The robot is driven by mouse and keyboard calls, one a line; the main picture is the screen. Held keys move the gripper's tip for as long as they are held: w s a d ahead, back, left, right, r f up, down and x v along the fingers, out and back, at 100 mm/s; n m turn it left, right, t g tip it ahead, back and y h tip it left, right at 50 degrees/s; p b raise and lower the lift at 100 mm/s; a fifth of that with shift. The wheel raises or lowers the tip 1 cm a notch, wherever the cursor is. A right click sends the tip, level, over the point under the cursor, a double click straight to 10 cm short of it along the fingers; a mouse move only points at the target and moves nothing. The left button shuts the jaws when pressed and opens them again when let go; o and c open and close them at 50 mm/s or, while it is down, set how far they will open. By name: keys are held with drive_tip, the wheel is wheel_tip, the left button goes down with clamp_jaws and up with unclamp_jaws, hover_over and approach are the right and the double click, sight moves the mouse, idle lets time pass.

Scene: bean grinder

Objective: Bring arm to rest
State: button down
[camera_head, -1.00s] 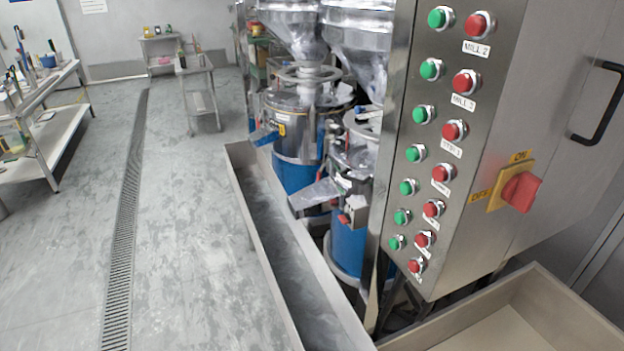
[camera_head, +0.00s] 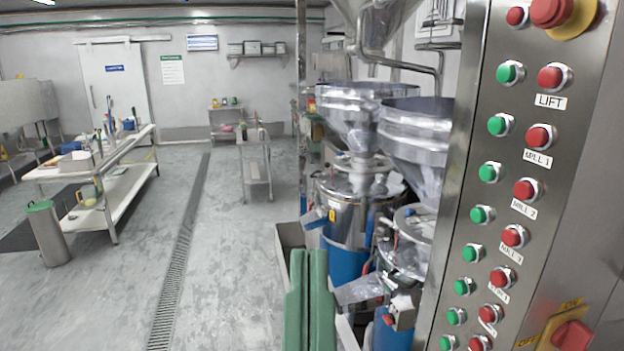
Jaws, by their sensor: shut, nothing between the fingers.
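My gripper (camera_head: 309,254) shows at the bottom centre as two green fingers side by side, pointing up in the picture. The fingers are shut with nothing between them. The rest of my arm is below the picture edge. The fingers appear in front of the trough and to the left of the mills and the control panel, and no contact shows.
A steel control panel (camera_head: 548,200) with green and red buttons fills the right side. Steel mills with hoppers (camera_head: 360,110) stand beside it. A trough (camera_head: 288,238) lies behind the fingers. A workbench (camera_head: 75,175) and bin (camera_head: 48,235) stand left; the middle floor is open.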

wheel_tip(320, 180, up, 23)
drive_tip(key=p, duration=1.9)
drive_tip(key=shift+w+a, duration=0.1)
